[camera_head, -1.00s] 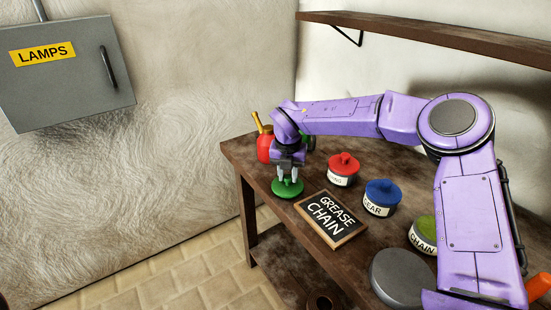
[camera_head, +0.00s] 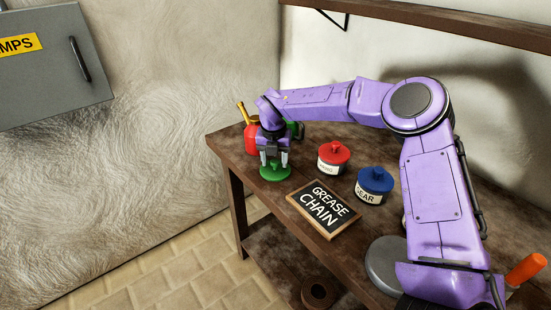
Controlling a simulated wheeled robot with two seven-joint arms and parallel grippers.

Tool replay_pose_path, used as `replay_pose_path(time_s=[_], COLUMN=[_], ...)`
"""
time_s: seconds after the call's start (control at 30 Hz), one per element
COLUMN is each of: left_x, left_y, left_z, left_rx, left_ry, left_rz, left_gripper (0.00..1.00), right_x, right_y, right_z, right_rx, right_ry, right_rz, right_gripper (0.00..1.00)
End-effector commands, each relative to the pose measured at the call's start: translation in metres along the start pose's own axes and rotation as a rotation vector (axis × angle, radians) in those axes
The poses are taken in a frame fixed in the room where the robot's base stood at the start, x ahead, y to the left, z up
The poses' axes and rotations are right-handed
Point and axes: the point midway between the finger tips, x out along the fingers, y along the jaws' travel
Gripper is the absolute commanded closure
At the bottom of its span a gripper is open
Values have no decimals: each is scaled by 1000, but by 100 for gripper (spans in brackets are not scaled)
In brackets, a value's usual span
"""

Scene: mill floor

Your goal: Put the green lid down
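The green lid (camera_head: 275,174) lies knob up on the wooden table, near its left end. My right gripper (camera_head: 274,163) is directly above it, pointing down, with its fingers spread on either side of the knob; I see a gap between the fingers and the knob. The tin labelled CHAIN is almost wholly hidden behind my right arm. My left gripper is not in view.
A red oil can (camera_head: 251,138) is behind the gripper. A grey disc (camera_head: 383,262) lies in front. A shelf (camera_head: 440,22) runs above.

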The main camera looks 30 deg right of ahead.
Motion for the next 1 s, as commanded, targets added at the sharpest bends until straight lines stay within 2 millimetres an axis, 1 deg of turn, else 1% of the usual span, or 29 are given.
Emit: replay_pose_path(time_s=[0.27, 0.33, 0.37, 0.47, 0.6, 0.7, 0.8, 0.9, 1.0], left_x=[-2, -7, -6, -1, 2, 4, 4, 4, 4], left_y=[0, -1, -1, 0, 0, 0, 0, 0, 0], left_z=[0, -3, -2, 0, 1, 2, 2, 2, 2], left_rx=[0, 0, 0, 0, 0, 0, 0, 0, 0], left_ry=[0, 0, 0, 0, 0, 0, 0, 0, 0], left_rz=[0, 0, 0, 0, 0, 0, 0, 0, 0], left_gripper=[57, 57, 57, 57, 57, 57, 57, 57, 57], right_x=[-2, -9, -11, -29, -68, -92, -111, -122, -126], right_y=[-2, -2, -2, -1, -1, -1, -1, -2, -2], right_z=[1, 2, 2, 2, 2, 2, 2, 2, 1], right_rx=[3, 3, 3, 4, 5, 4, 4, 3, 4], right_ry=[-1, -2, -3, -4, -6, -5, -4, -2, -1], right_rz=[0, 0, 0, 3, 3, 2, 2, 0, 0], right_gripper=[44, 44, 44, 44, 44, 44, 44, 44, 44])
